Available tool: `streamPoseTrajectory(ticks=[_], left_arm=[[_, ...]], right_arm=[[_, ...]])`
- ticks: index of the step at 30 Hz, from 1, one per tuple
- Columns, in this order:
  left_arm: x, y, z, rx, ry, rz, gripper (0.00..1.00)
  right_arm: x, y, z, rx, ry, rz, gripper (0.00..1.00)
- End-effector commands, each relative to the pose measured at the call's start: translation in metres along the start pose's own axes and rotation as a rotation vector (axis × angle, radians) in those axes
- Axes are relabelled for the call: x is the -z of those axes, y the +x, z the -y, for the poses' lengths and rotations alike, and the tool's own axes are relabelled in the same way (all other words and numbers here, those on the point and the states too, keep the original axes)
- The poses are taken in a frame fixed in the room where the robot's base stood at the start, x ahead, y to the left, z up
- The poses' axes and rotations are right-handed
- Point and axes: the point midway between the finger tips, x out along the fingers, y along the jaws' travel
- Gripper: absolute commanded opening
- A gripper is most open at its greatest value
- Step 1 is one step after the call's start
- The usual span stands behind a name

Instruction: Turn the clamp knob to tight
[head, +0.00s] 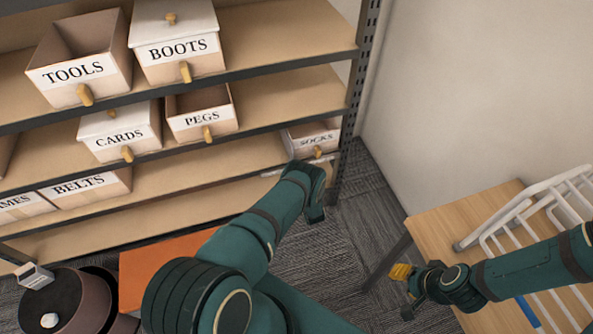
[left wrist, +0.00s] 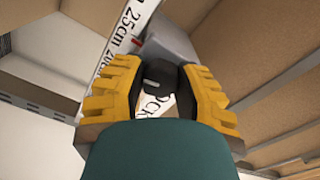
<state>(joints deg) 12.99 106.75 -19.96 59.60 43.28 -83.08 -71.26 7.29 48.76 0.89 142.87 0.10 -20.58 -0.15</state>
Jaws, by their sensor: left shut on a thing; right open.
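A black knob (left wrist: 158,80) sits between the two yellow fingers of my left gripper (left wrist: 160,92) in the left wrist view, and the gripper is shut on it. A grey clamp-like body (left wrist: 172,42) shows just beyond the knob, beside a white scale strip marked 20cm and 25cm (left wrist: 112,38). My right gripper (head: 402,288) is open and empty, beside the wooden table's left edge.
A SOCKS box (head: 314,139) stands on the shelf close to my left wrist. Labelled boxes such as PEGS (head: 202,116) fill the shelves at left. A white wire rack (head: 535,215) stands on the table (head: 465,212). Carpet (head: 365,210) is clear between shelf and table.

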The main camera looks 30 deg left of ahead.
Motion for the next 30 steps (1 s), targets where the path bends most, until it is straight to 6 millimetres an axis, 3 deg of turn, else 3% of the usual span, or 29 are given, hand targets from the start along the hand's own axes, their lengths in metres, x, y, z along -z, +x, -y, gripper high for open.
streamPoseTrajectory(ticks=[11,12,14,25,30], left_arm=[[0.000,0.000,0.000,0.001,0.003,-0.001,0.00],[0.000,0.000,0.000,0.001,0.002,-0.001,0.47],[0.000,0.000,0.000,0.001,0.002,-0.001,0.65],[0.000,-0.003,0.000,-0.001,0.002,0.000,0.65],[0.000,-0.024,-0.001,-0.004,0.004,0.000,0.65]], right_arm=[[0.000,0.000,0.000,0.000,0.000,0.000,0.38],[0.000,0.000,0.000,0.000,0.000,0.000,0.38],[0.000,0.000,0.000,0.000,0.000,0.000,0.38],[0.000,0.000,0.000,0.000,0.000,0.000,0.38],[0.000,0.000,0.000,0.000,0.000,0.000,0.38]])
